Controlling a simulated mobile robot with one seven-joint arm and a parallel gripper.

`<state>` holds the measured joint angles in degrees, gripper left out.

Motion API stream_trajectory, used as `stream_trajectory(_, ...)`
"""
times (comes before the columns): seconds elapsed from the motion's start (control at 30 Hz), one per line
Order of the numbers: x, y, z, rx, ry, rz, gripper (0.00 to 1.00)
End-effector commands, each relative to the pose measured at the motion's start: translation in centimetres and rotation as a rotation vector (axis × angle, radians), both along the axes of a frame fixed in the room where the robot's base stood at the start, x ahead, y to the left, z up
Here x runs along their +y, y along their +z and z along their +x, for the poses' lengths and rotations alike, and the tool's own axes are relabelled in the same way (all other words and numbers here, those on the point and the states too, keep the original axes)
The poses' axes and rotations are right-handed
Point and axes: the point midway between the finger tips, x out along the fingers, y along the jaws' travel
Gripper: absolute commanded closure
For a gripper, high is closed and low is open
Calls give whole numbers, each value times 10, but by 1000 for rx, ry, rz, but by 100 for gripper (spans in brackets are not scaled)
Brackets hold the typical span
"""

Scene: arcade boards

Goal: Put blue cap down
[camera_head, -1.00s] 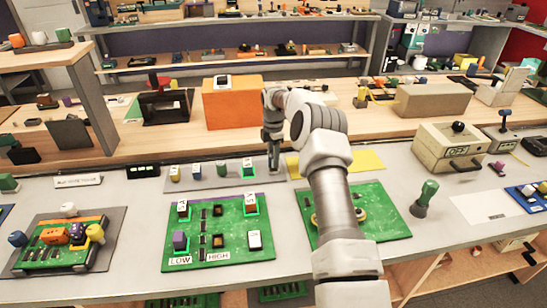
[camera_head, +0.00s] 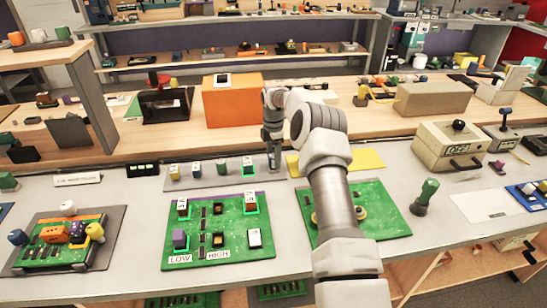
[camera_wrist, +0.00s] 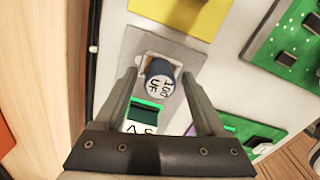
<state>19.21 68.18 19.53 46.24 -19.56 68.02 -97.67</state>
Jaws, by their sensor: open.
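The blue cap (camera_wrist: 160,84), a dark blue cylinder with a pale top marked "100 UF", stands at the end of a grey strip (camera_wrist: 150,43) in the wrist view. My gripper (camera_wrist: 158,76) is open, with one finger on each side of the cap and a gap visible beside it. In the head view my gripper (camera_head: 273,146) points down at the right end of the grey strip (camera_head: 212,181), and the cap (camera_head: 274,161) shows small and partly hidden below it.
A green-edged part (camera_wrist: 142,115) sits close to the cap on the strip. Several more small parts stand to the left in the head view. A yellow mat (camera_head: 362,160) lies to the right, and a green board (camera_head: 218,230) lies in front.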

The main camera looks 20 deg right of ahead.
Motion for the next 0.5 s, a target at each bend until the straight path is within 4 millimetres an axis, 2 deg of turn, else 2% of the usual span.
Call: stream_trajectory(0.5,0,104,1,-4,-1,-1,28)
